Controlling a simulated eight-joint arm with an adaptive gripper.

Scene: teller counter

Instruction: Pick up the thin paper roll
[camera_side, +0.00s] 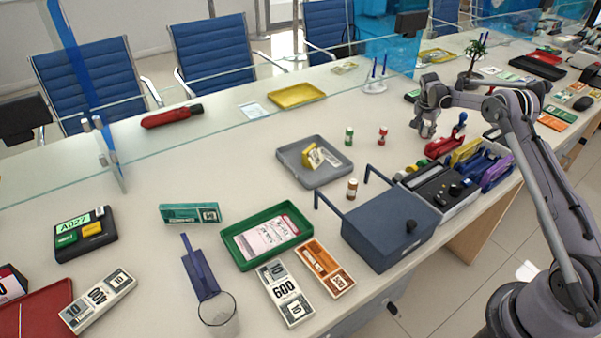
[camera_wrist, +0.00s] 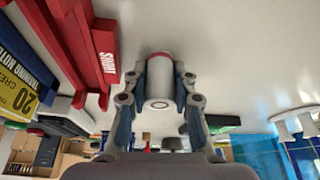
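A thin paper roll (camera_wrist: 159,88), white with a red band at its far end, is between the two fingers of my gripper (camera_wrist: 163,75) in the wrist view. The fingers lie close along both its sides and look shut on it. In the side view my gripper (camera_side: 427,128) points down over the counter, left of the red holder. There the fingers mostly hide the roll, and I cannot tell whether it touches the counter. Other small rolls stand upright to the left: a red-banded one (camera_side: 383,135), a green-banded one (camera_side: 349,136) and a brown-banded one (camera_side: 352,188).
A red holder (camera_side: 445,145) and a yellow one (camera_side: 465,152) stand close right of my gripper. A grey tray (camera_side: 290,157) and a blue-grey box (camera_side: 375,225) with raised arms lie nearer. A glass screen runs behind.

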